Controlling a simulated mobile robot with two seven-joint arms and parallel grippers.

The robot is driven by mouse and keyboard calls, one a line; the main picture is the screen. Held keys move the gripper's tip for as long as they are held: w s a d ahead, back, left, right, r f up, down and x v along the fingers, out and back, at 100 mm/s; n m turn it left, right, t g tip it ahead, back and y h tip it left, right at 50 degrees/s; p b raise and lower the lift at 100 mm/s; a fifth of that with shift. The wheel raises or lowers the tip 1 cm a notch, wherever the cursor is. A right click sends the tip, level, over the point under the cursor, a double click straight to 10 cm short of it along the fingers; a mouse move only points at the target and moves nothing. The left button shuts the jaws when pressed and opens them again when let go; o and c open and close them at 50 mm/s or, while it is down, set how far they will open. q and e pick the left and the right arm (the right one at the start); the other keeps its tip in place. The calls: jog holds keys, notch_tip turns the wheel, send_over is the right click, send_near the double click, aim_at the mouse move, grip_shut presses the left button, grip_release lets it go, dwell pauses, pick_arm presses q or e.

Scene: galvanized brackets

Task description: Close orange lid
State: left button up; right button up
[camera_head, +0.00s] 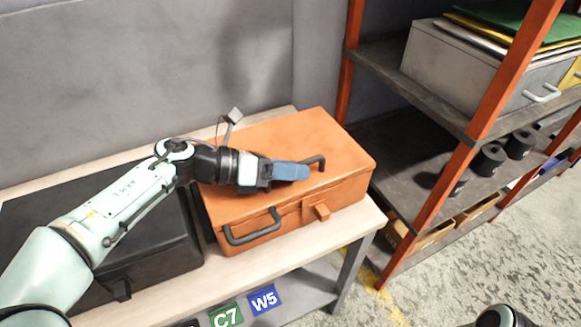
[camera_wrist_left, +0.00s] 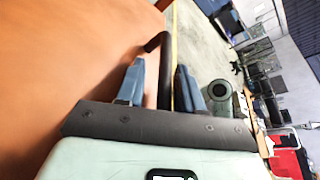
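The orange case (camera_head: 285,215) stands on the table, and its orange lid (camera_head: 265,135) lies down over the body, apparently flat. I cannot tell whether it is fully seated. The orange surface (camera_wrist_left: 70,60) fills the left there. My right gripper does not show.
A black case (camera_head: 150,235) stands left of the orange one on the wooden table (camera_head: 290,262). A grey wall (camera_head: 150,80) is behind. An orange-posted shelf (camera_head: 400,75) with a grey box (camera_head: 465,70) and black rolls stands at the right.

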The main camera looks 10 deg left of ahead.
pick_arm(q)
jog(key=p+v, duration=0.1)
jog(key=v, duration=0.4)
jog(key=shift+r, duration=0.2)
jog(key=p+v, duration=0.1)
jog(key=v, duration=0.6)
jog(key=shift+s+a, duration=0.2)
jog(key=shift+a, duration=0.05)
jog(key=shift+s+a+r, duration=0.1)
jog(key=shift+s+a, duration=0.05)
jog(key=shift+a, duration=0.15)
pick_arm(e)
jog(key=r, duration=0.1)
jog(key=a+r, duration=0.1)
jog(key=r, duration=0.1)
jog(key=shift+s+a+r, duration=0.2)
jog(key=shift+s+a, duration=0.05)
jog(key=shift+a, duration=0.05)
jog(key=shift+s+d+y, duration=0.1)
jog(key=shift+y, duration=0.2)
